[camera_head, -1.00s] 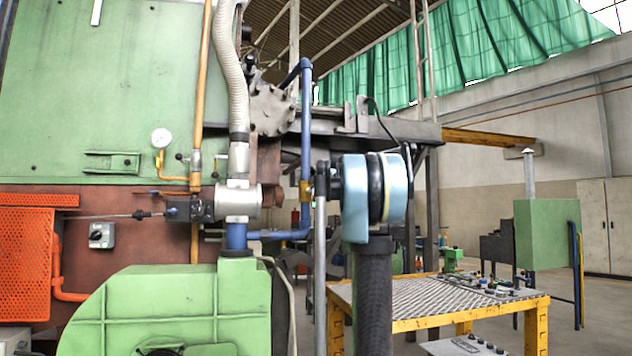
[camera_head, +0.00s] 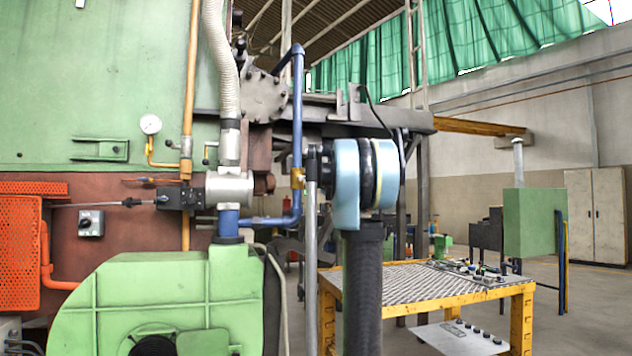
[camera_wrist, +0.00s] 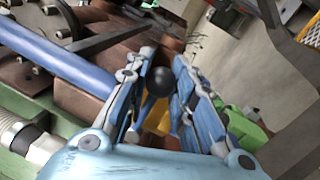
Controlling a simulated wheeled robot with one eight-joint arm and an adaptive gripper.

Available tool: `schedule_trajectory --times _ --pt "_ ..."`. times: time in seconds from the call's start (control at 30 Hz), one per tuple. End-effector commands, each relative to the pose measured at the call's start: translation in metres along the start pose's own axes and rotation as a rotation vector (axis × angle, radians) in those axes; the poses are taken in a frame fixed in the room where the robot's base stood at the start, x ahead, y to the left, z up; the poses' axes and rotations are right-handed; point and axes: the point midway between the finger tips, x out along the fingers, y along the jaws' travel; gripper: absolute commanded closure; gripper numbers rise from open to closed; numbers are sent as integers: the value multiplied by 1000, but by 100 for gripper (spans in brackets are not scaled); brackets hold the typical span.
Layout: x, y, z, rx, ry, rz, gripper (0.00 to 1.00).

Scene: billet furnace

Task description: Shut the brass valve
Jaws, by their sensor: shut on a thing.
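The brass valve (camera_head: 298,178) sits on the upright blue pipe in the head view, just left of my arm's pale blue link. In the wrist view, a black ball knob (camera_wrist: 160,81) lies between the two blue fingers of my gripper (camera_wrist: 163,72). My gripper is shut on this knob. A yellow brass part (camera_wrist: 157,119) shows below the knob, between the fingers. My arm hides the gripper in the head view. The valve's lever angle cannot be made out.
A blue pipe (camera_wrist: 65,55) runs close to the left finger in the wrist view. The green blower housing (camera_head: 150,300) stands at the lower left, with a pressure gauge (camera_head: 150,124) above. A yellow-framed table (camera_head: 420,305) stands right of my arm.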

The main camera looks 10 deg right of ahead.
Motion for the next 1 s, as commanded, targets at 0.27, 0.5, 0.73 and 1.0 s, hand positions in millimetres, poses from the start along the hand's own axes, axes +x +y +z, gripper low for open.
schedule_trajectory --times 0.27,0.5,0.73,1.0 --pt "-2 -5 1 45 -13 -4 100" --pt "-2 -6 1 47 -14 -5 100" --pt "-2 -6 0 46 -13 -5 57" --pt "-1 -5 0 47 -11 -3 56"
